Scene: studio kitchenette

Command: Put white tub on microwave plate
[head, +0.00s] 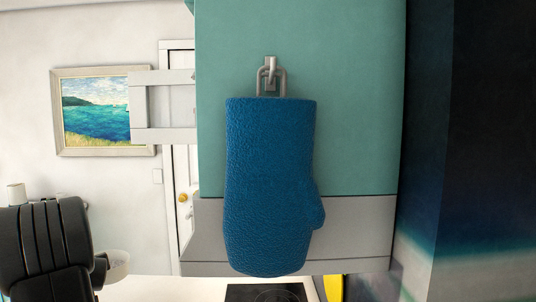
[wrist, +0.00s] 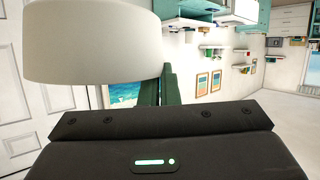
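The dark body of my gripper (wrist: 160,140), with a small green light, fills the bottom of the wrist view. Its fingers cannot be made out, so whether it is open or shut does not show. A large pale rounded object (wrist: 90,45) is close at the upper left of the wrist view, cut off by the top edge. I cannot tell whether it is the white tub, or whether my gripper touches it. No white tub can be identified for sure in the head view. The microwave and its plate are not in view.
In the head view, a blue oven mitt (head: 268,185) hangs from a hook on a teal panel (head: 350,90) close ahead. A dark glossy surface (head: 490,130) stands at right. A black ribbed object (head: 42,245) and a pale bowl-like thing (head: 117,265) are lower left.

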